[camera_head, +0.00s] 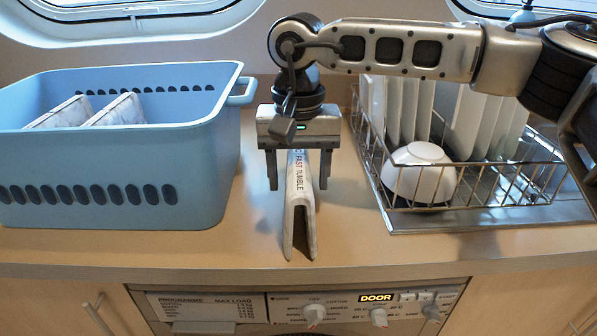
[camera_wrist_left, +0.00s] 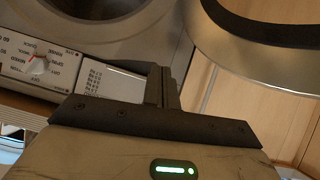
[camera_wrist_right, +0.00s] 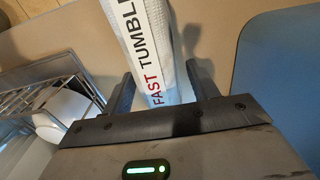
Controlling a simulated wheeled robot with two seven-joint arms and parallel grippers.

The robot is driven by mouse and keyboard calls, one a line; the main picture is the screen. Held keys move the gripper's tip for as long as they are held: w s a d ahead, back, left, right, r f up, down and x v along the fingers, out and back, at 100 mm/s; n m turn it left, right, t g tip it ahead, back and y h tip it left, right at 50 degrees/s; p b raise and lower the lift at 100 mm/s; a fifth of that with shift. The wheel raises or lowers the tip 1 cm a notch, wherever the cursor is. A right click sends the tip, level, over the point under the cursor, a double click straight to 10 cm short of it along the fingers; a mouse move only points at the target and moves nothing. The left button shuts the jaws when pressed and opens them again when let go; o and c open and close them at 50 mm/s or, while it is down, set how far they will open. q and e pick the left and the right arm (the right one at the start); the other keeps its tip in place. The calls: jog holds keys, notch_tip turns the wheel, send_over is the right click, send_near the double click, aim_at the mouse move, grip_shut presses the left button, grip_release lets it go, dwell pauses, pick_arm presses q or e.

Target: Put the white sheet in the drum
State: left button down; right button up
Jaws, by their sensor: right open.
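A white folded piece with the printed words "FAST TUMBLE" (camera_head: 301,215) stands like a tent on the counter; it looks like a cloth sheet. My right gripper (camera_head: 298,184) is open above it, one finger on each side, with gaps showing. The right wrist view shows the lettered piece (camera_wrist_right: 150,45) between the spread fingers (camera_wrist_right: 163,88). My left gripper (camera_wrist_left: 166,72) is out of the head view; its fingers are close together with nothing visible between them. The left wrist view shows the machine's round opening (camera_wrist_left: 95,8) and a large ring (camera_wrist_left: 205,45), apparently its door, swung aside. The drum's inside is hidden.
A blue basket (camera_head: 110,160) with two pale marbled folded pieces (camera_head: 118,110) stands left of my right gripper. A wire dish rack (camera_head: 480,185) with plates and a white bowl (camera_head: 418,172) stands right. The washing machine panel (camera_head: 330,308) lies below the counter edge.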

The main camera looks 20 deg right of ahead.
notch_tip(320, 180, up, 12)
jog(key=shift+r, duration=0.1)
dwell(0.6)
